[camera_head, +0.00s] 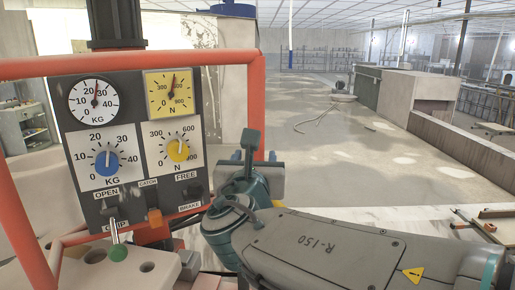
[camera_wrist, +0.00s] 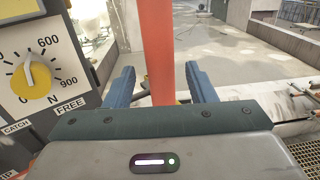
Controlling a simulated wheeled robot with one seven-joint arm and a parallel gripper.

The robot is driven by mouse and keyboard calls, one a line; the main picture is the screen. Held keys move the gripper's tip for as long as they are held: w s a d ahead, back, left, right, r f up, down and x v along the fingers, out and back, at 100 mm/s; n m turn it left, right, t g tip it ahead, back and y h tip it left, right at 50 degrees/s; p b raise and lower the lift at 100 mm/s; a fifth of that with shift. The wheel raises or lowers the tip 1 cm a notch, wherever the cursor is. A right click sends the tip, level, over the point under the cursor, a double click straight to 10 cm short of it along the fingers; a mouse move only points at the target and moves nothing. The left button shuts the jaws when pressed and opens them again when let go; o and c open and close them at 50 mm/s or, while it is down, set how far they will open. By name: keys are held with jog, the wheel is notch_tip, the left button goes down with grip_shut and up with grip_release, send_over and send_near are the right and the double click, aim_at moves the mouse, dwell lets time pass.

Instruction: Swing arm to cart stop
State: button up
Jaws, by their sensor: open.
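An orange tubular frame (camera_head: 140,62) surrounds a dark control panel (camera_head: 130,187). Its right upright (camera_head: 253,100) stands by my gripper (camera_head: 262,172), and the upright also shows in the wrist view (camera_wrist: 160,45). There my gripper (camera_wrist: 160,80) is open, with one blue-grey finger on each side of the upright and a gap on both sides. The panel carries a KG dial, an N dial, a blue knob (camera_head: 107,162) and a yellow knob (camera_head: 179,151). Switches below are labelled OPEN/CLAMP, CATCH and FREE/BRAKE. I cannot make out a cart stop.
A green-tipped lever (camera_head: 118,253) stands below the panel at lower left. A low wall (camera_head: 455,150) and grey cabinets (camera_head: 400,95) line the right side. The floor (camera_head: 330,130) beyond the frame is mostly open. A grating (camera_wrist: 308,157) shows at lower right in the wrist view.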

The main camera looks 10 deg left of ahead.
aim_at(255, 155)
jog(key=shift+w+a, duration=0.2)
jog(key=shift+w, duration=0.85)
jog(key=shift+w+a, duration=0.15)
jog(key=shift+w, duration=0.85)
